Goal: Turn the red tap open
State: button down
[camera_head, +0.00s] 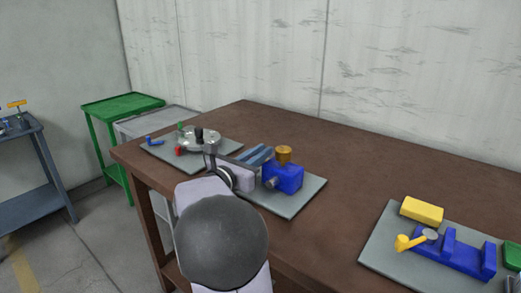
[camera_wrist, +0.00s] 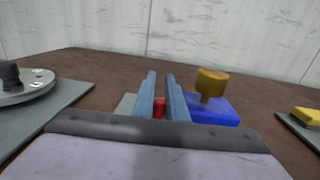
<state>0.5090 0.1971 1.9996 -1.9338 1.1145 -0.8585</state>
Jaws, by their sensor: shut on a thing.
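The red tap (camera_wrist: 159,107) shows as a small red piece between the two blue-grey fingers of my gripper (camera_wrist: 161,92) in the wrist view. My gripper is shut on it. In the head view my gripper (camera_head: 259,154) is over the middle grey plate (camera_head: 290,205), left of a blue block, and I cannot make out the tap there. The tap's lower part and the way its handle points are hidden by the fingers and the gripper body.
The blue block (camera_head: 284,178) with a gold knob (camera_head: 284,154) stands close right of the fingers. A plate with a round metal disc (camera_head: 198,139) and a small red part (camera_head: 179,152) is at left. A blue fixture (camera_head: 455,253) and yellow block (camera_head: 422,211) are at right. Brown table is clear between.

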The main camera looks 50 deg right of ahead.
jog(key=m+g+p, duration=0.1)
jog(key=g+p, duration=0.1)
jog(key=m+g+y+p, duration=0.1)
jog(key=m+g+p, duration=0.1)
jog(key=g, duration=0.1)
jog(key=m+g+p, duration=0.2)
jog(key=g, duration=0.1)
jog(key=shift+w+d+r+p, duration=0.1)
jog(key=shift+d+r+p, duration=0.2)
jog(key=shift+r+p, duration=0.1)
jog(key=m+g+y+p, duration=0.1)
jog(key=g+p, duration=0.1)
jog(key=m+g+y+p, duration=0.1)
jog(key=m+g+p, duration=0.1)
jog(key=shift+d+f+y+p, duration=0.15)
jog(key=shift+d+y+p, duration=0.05)
jog(key=shift+y+p, duration=0.15)
jog(key=shift+m+g+y+p, duration=0.45)
jog(key=shift+m+g+p, duration=0.15)
jog(key=shift+p, duration=0.05)
jog(key=shift+d+m+g+y+p, duration=0.25)
jog(key=shift+m+g+y+p, duration=0.4)
jog(key=shift+m+g+y, duration=0.2)
jog(key=shift+a+f+m+g+y, duration=0.15)
jog(key=shift+a+m+g+y, duration=0.1)
jog(key=shift+g+y, duration=0.15)
jog(key=c, duration=1.8)
grip_release()
jog(key=shift+s, duration=0.2)
jog(key=shift+o, duration=0.2)
